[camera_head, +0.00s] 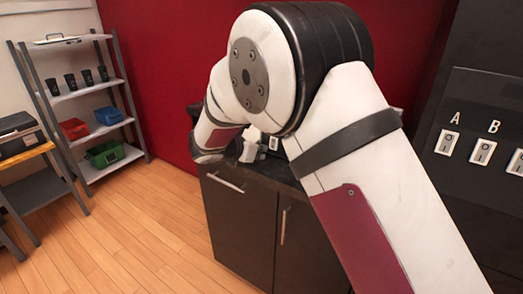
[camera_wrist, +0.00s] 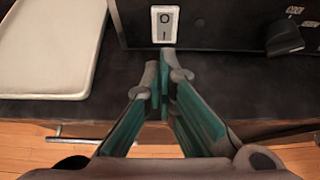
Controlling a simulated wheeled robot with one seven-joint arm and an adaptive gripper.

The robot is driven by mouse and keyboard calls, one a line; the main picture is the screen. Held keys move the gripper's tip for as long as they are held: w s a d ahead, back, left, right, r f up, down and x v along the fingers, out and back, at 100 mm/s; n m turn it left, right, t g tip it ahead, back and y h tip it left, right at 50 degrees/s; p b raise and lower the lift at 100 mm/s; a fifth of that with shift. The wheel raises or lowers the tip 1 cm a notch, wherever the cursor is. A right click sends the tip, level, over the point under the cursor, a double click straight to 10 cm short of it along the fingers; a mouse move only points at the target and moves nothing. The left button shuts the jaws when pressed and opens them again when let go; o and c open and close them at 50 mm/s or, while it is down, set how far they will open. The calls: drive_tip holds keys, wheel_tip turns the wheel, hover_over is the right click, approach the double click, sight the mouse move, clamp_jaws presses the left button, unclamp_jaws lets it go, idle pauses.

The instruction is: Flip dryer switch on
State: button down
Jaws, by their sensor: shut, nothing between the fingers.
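In the wrist view a white rocker switch (camera_wrist: 164,26) marked O and I sits on the dark front panel of a machine (camera_wrist: 220,22), which I take to be the dryer. My gripper (camera_wrist: 163,70) has its teal fingers closed together, with nothing between them. The fingertips are just below the switch in the picture; whether they touch it I cannot tell. In the head view my arm hides most of the machine and the gripper. A small white switch-like part (camera_head: 273,143) shows beside the arm there.
A black knob (camera_wrist: 285,38) is on the panel right of the switch. A white tray (camera_wrist: 50,45) lies on the dark counter (camera_wrist: 60,110) at left. In the head view, a cabinet (camera_head: 240,215) stands below, a shelf (camera_head: 85,95) at left, and a lettered switch panel (camera_head: 480,120) at right.

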drive_tip(key=v, duration=1)
drive_tip(key=shift+w+r, duration=0.15)
drive_tip(key=shift+r, duration=0.2)
drive_tip(key=shift+d, duration=0.1)
drive_tip(key=shift+a+f+g+b, duration=0.2)
drive_tip(key=shift+f+g+b, duration=0.4)
drive_tip(key=shift+b, duration=0.65)
drive_tip(key=x, duration=1.2)
drive_tip(key=shift+w+r+b, duration=0.3)
drive_tip(key=shift+r+b, duration=0.05)
drive_tip(key=shift+r, duration=0.05)
drive_tip(key=shift+w+d+f, duration=0.1)
drive_tip(key=shift+w+d, duration=0.3)
drive_tip(key=shift+w, duration=0.3)
